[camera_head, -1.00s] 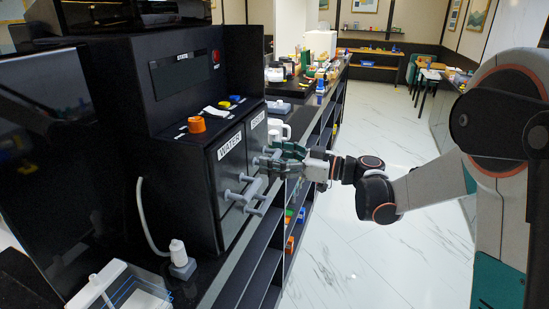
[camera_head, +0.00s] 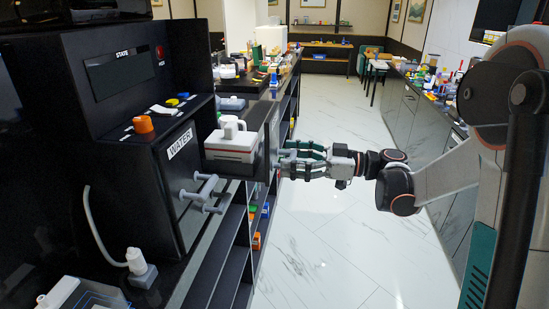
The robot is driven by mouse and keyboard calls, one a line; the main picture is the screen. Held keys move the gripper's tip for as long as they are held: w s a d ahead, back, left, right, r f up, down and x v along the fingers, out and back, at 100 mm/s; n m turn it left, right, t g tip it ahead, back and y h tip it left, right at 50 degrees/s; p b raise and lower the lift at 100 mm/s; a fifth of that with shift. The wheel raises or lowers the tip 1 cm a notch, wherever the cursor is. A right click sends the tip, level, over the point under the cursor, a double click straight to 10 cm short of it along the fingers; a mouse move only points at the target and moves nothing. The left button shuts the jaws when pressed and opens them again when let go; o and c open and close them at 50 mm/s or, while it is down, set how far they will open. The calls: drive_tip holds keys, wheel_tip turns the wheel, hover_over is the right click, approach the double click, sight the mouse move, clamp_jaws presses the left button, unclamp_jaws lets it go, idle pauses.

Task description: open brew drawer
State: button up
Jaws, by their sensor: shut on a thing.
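The black machine (camera_head: 105,165) stands on the counter at the left. Its brew drawer (camera_head: 271,135) stands pulled out to the right of the body, with its dark front panel away from the machine. A white box-like container with a handle (camera_head: 231,143) sits in the drawer. My gripper (camera_head: 284,158) is at the outer side of that front panel, shut on the drawer handle, which the fingers mostly hide. The water drawer (camera_head: 178,185), with its white WATER label and grey bar handle (camera_head: 205,192), sits closed beside it, nearer the camera.
An orange knob (camera_head: 143,124) and small coloured switches sit on the machine's ledge. A white nozzle on a hose (camera_head: 137,262) stands near the front. Open shelves (camera_head: 236,250) lie below the counter. The marble floor (camera_head: 330,230) to the right is clear.

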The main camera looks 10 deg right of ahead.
drive_tip(key=shift+s+d, duration=0.2)
drive_tip(key=shift+d, duration=0.35)
drive_tip(key=o, duration=1.5)
drive_tip(key=v, duration=1.2)
